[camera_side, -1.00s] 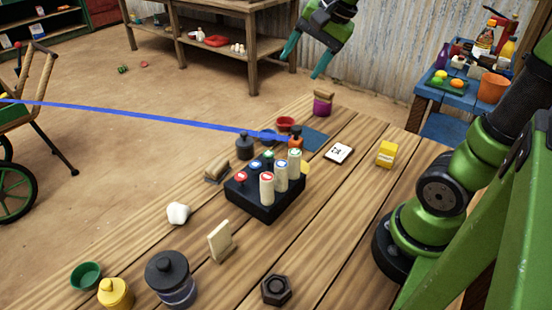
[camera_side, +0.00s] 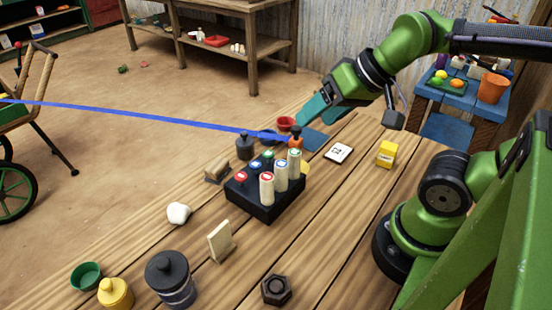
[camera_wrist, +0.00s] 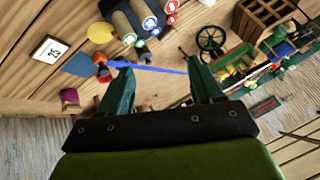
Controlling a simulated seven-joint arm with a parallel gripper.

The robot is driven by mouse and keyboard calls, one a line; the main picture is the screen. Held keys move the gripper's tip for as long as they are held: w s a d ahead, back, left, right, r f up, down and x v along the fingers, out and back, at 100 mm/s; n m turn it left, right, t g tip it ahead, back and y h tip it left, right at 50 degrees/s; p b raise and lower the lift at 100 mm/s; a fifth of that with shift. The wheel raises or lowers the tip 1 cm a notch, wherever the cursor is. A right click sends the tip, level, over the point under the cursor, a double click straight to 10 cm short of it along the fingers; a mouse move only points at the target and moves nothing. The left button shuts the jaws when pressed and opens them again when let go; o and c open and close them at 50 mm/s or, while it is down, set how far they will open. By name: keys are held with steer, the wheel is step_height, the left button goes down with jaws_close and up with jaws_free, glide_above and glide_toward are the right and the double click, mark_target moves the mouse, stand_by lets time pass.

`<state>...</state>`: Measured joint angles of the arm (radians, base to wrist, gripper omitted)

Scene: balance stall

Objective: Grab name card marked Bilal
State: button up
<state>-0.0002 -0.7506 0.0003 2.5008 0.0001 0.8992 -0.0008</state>
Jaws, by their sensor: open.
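No card reading Bilal can be made out. A cream upright tablet (camera_side: 221,241) stands at the front of the wooden table; no writing shows on its visible face. A flat white card with dark, number-like marks (camera_side: 338,153) lies right of the rack; it also shows in the wrist view (camera_wrist: 50,49). My gripper (camera_side: 312,112), with teal fingers, hangs over the far part of the table, apart from both. Its fingers are spread and empty in the wrist view (camera_wrist: 158,67).
A black rack (camera_side: 265,205) of several colour-topped cylinders stands mid-table. A yellow box (camera_side: 387,153), a dark lidded jar (camera_side: 170,278), a white lump (camera_side: 178,213) and a hex nut (camera_side: 276,289) stand around it. A blue strand (camera_side: 130,116) crosses to the table. Bare planks lie at front right.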

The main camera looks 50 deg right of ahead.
steer(key=shift+o, duration=0.3)
steer(key=o, duration=0.3)
steer(key=shift+o, duration=0.2)
steer(key=shift+a, duration=0.1)
steer(key=n+g+h, duration=0.2)
steer(key=n+g, duration=0.2)
steer(key=g, duration=0.3)
glide_toward(218, 228)
step_height(218, 228, down, 10)
steer(key=shift+w+f, duration=0.1)
steer(key=shift+a+f, duration=0.1)
steer(key=shift+f, duration=2.5)
